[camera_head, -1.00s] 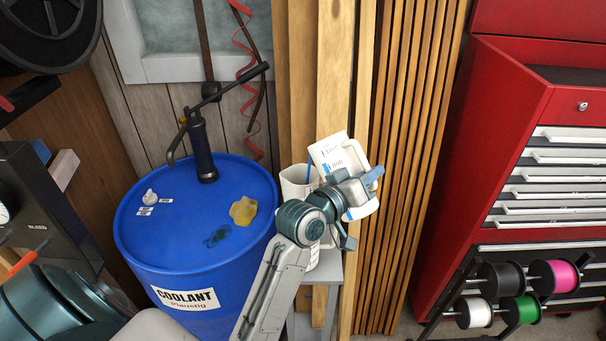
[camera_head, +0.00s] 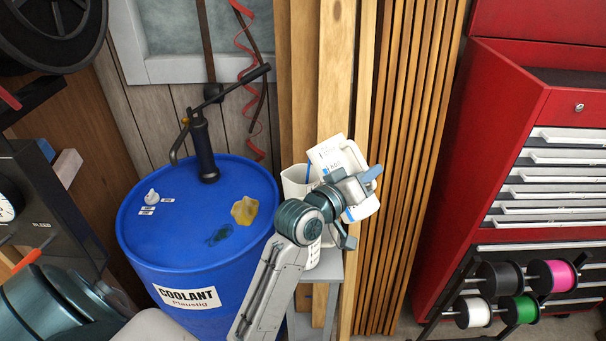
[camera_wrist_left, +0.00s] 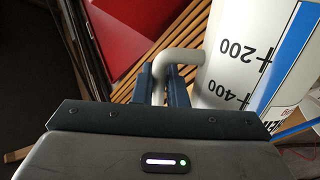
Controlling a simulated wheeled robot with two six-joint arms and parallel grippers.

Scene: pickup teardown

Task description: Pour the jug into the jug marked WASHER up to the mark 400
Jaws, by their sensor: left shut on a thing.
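My left gripper (camera_head: 352,192) is shut on the handle of a white jug (camera_head: 327,155) and holds it tilted to the left. In the left wrist view the gripper (camera_wrist_left: 163,82) clasps the handle (camera_wrist_left: 180,57), and the jug wall (camera_wrist_left: 245,45) shows marks 200 and 400 and a blue strip. A second white jug (camera_head: 294,182) stands upright below and to the left, partly hidden by my arm and the held jug. A thin blue line shows at its right; I cannot tell whether it is liquid or a stripe. Its label and level are not readable. My right gripper is out of view.
The second jug stands on a small grey stand (camera_head: 327,268). A blue COOLANT drum (camera_head: 150,262) with a hand pump (camera_head: 203,150) is at left. Wooden boards (camera_head: 335,60) are close behind. A red tool cabinet (camera_head: 480,130) and spools (camera_head: 500,278) are at right.

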